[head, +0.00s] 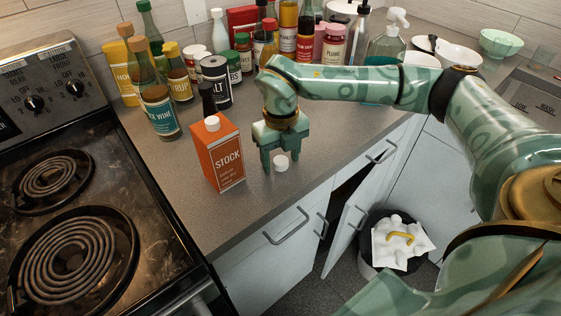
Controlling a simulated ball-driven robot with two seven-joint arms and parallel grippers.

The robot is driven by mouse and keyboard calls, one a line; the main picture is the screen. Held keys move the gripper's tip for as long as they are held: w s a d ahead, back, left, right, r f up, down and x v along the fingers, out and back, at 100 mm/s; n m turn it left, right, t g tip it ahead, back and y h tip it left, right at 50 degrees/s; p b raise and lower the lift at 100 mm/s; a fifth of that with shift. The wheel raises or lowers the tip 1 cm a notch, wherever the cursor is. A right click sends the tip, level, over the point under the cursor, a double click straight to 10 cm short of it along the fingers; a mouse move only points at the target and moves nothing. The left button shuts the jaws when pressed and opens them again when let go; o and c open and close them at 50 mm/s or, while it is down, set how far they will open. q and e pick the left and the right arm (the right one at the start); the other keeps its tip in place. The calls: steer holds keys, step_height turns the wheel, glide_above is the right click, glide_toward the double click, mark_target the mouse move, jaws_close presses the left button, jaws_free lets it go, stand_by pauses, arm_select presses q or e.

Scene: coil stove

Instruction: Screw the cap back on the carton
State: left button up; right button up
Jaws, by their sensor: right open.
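The orange stock carton (221,163) stands upright on the counter, right of the stove. A white spout or neck (212,123) shows on its sloped top. A small white cap (281,164) is near the counter's front edge, to the right of the carton. My right gripper (284,160) points down over the cap with its fingers apart. The cap shows between and just below the fingers; I cannot tell whether they touch it. My left gripper is not in view.
Bottles and jars crowd the back of the counter (190,213), including a wine bottle (158,108) and a salt can (216,82) close behind the carton. The coil stove (128,218) is at left. A cabinet door stands open below, beside a trash bin (373,273).

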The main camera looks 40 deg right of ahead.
mark_target(281, 161)
steer(key=c, duration=1)
steer(key=shift+c, duration=0.2)
steer(key=shift+r, duration=0.6)
step_height(281, 161, up, 3)
steer(key=shift+s+f+p, duration=0.1)
steer(key=shift+p, duration=0.7)
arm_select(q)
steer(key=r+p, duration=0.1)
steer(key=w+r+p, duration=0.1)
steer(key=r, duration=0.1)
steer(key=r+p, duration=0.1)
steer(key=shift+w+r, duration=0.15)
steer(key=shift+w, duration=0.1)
arm_select(e)
steer(key=s+a+r, duration=0.6)
steer(key=s+r, duration=0.3)
steer(key=s, duration=0.3)
steer(key=shift+s, duration=0.25)
